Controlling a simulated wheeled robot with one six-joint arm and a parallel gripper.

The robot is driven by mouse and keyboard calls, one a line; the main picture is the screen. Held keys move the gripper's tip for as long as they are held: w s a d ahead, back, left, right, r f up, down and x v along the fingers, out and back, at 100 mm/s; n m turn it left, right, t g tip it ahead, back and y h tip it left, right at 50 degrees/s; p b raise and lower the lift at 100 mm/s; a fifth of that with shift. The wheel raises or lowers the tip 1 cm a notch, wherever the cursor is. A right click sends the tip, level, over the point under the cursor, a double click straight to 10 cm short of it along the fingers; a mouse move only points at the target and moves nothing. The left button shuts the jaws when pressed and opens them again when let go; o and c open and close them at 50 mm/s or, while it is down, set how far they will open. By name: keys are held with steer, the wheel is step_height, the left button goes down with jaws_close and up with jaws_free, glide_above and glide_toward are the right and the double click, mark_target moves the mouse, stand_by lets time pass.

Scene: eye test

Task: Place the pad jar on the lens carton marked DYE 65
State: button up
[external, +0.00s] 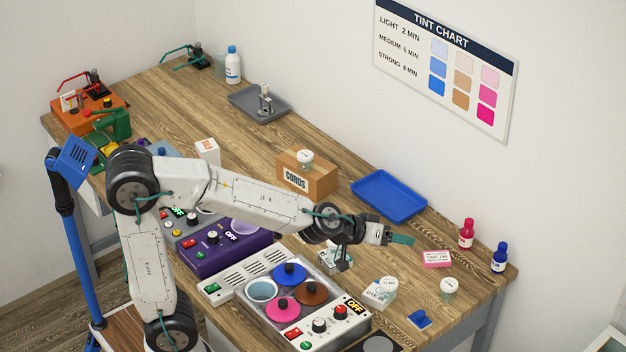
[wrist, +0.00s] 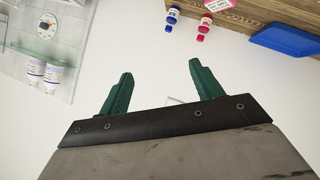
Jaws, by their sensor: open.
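A small clear jar with a pale lid (external: 448,288) stands on the table at the front right. A similar jar (external: 305,159) sits on top of the brown CORDS box (external: 318,182). Which one is the pad jar I cannot tell. A white carton with DYE lettering (external: 376,297) is left of the front jar; its number is too small to read, and a pale round shape shows at its top.
Red (external: 466,234) and blue (external: 499,258) bottles, a pink carton (external: 437,259) and a blue tray (external: 372,193) are toward the right. A heater with several lidded pots (external: 252,318) is below my arm. A small blue item (external: 420,319) is near the front edge.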

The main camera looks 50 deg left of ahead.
steer(key=s+a+f+m+g+y, duration=0.1)
steer(key=s+a+f+g, duration=0.1)
steer(key=s+a, duration=0.5)
steer(key=s+a+f+m+g+y, duration=0.1)
steer(key=s+a+g, duration=0.3)
steer(key=s, duration=1)
steer(key=s+a+f+m+g+y, duration=0.1)
steer(key=s+a+f+g+y, duration=0.1)
steer(key=s+a, duration=0.8)
steer(key=shift+s+a+f+g, duration=0.4)
steer(key=shift+f+g, duration=0.15)
steer(key=shift+g, duration=0.55)
steer(key=shift+o, duration=0.3)
steer(key=shift+w, duration=0.1)
steer(key=shift+w, duration=0.1)
